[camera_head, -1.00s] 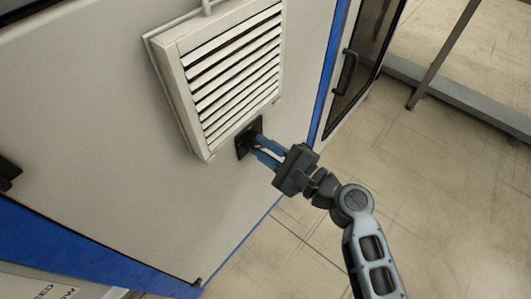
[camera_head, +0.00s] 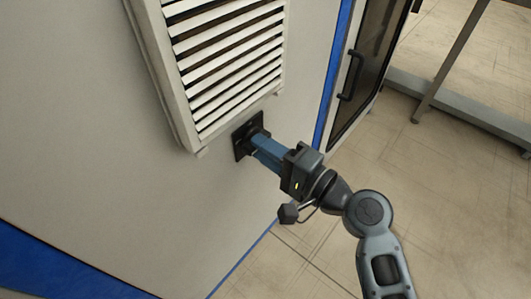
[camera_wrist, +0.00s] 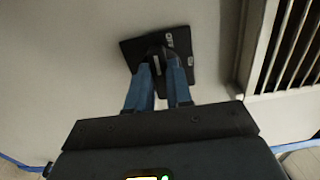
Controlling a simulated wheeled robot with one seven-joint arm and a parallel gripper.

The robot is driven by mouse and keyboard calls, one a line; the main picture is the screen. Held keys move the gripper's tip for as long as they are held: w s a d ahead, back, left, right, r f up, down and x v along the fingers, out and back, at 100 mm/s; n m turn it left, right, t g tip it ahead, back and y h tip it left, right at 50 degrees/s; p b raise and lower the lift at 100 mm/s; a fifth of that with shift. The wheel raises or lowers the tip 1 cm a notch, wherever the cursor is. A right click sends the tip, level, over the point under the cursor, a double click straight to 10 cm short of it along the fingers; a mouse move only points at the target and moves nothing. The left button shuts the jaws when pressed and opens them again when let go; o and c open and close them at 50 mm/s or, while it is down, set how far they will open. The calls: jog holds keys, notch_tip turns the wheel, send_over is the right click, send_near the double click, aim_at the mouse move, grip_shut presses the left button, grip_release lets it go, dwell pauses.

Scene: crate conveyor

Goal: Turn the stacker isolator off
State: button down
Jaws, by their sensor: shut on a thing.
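The isolator is a black square plate (camera_head: 240,149) with a dark knob on the light cabinet wall, just below the louvred vent. In the wrist view its plate (camera_wrist: 190,78) carries small pale labels at the edge, too small to read surely. My gripper (camera_head: 256,143) reaches it from the right with its blue fingers. In the wrist view my gripper (camera_wrist: 160,68) has a finger on each side of the knob and is shut on it. The fingers hide most of the knob, so its exact angle is hard to tell.
The louvred vent (camera_head: 225,65) juts out just above the isolator. A dark door with a black handle (camera_head: 350,75) stands to the right, past a blue edge strip. The tiled floor (camera_head: 460,200) at right is mostly open, with a metal post (camera_head: 450,60) behind.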

dwell(0.4)
jog(key=c, duration=1)
grip_release()
jog(key=shift+d, duration=0.1)
jog(key=v, duration=0.7)
jog(key=shift+s+d, duration=0.25)
